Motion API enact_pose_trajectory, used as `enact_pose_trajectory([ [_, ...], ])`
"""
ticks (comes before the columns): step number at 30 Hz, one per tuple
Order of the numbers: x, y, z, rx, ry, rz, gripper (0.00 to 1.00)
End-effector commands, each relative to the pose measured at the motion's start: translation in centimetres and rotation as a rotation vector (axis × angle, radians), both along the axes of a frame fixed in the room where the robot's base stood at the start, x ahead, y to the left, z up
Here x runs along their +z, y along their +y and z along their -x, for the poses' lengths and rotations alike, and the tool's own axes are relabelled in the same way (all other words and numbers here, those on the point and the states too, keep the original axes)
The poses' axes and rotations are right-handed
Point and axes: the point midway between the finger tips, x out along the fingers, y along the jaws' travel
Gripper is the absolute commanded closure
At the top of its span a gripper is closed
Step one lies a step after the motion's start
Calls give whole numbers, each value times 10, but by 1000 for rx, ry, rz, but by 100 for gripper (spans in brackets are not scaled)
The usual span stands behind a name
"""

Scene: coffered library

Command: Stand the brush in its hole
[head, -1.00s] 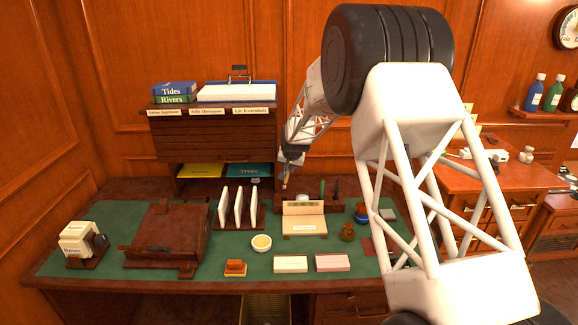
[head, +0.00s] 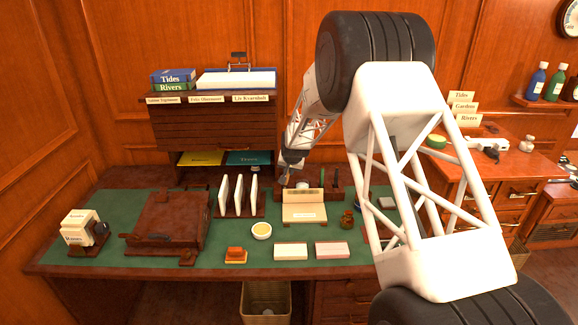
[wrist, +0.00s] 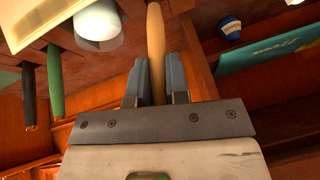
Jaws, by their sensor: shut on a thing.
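My gripper (head: 286,170) hangs over the back of the desk, at the left end of the dark wooden holder (head: 314,195). In the wrist view its two grey-blue fingers (wrist: 158,82) are shut on the tan handle of the brush (wrist: 155,40).
A tan card box (head: 304,212) stands in front of the holder. White upright dividers (head: 238,195) are to its left. A dark wooden shelf cabinet (head: 210,128) rises behind.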

Motion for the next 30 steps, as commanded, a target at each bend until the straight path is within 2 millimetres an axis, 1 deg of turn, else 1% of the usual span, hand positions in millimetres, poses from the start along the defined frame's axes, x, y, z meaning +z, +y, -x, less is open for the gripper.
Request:
enact_pose_trajectory([
  [3,-7,0,0,0,0,0,100],
  [9,-14,0,0,0,-1,0,100],
  [22,-17,-1,0,-1,0,0,100],
  [23,-17,-1,0,-1,0,0,83],
  [24,-17,-1,0,-1,0,0,77],
  [28,-17,0,0,0,0,0,57],
  [29,-17,0,0,0,0,0,55],
  [30,-17,0,0,0,0,0,55],
])
